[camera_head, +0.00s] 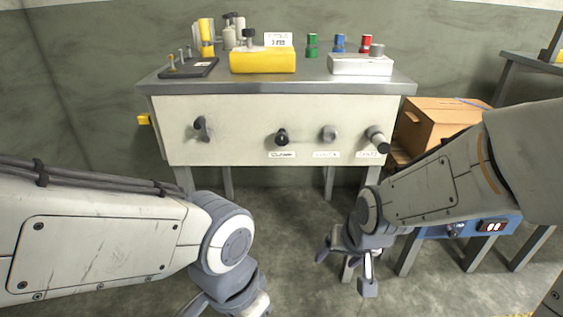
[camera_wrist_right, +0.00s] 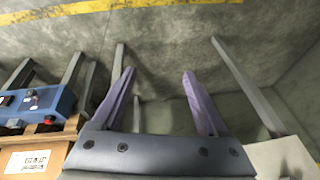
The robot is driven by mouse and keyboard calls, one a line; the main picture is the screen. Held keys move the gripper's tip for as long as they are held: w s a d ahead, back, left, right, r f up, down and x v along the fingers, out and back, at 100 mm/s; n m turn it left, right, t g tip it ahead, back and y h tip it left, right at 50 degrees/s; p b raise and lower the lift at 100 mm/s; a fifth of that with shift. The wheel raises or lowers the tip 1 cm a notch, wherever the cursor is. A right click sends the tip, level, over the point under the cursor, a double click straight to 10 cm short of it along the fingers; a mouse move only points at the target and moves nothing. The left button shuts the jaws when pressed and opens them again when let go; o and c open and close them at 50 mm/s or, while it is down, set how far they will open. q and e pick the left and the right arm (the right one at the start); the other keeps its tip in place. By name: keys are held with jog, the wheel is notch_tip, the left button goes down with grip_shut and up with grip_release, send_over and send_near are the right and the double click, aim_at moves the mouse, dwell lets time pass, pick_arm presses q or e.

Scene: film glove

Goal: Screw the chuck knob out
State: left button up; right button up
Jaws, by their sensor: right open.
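Several knobs stick out of the white front panel of the workbench (camera_head: 240,110) in the head view. They are a dark winged knob (camera_head: 201,128), a black round knob (camera_head: 281,138), a grey knob (camera_head: 329,132) and a grey rod-like knob with a dark end (camera_head: 377,140). Small labels sit below the right three; I cannot read which says chuck. My right gripper (camera_head: 345,271) is open and empty, below and apart from the panel; its spread fingers show in the right wrist view (camera_wrist_right: 158,75) over floor. My left gripper is mostly cut off at the bottom edge.
The benchtop holds a yellow block (camera_head: 262,62), a white box (camera_head: 360,66), a dark tray (camera_head: 188,68) and small coloured cylinders. A cardboard box (camera_head: 440,120) and a blue control box (camera_head: 470,229) stand right, near my right arm. Floor before the bench is clear.

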jog(key=w+f+m+t+b, duration=0.2)
jog(key=w+f+m+b, duration=0.1)
jog(key=w+f, duration=0.1)
jog(key=m+t+h+b, duration=0.15)
jog(key=m+t, duration=1.05)
jog(key=m, duration=1.7)
send_near(282, 141)
jog(key=w+b, duration=0.2)
jog(key=w, duration=0.7)
jog(key=shift+w+d, duration=0.1)
jog(key=shift+w, duration=0.05)
pick_arm(q)
notch_tip(282, 141, down, 9)
jog(key=shift+f, duration=0.1)
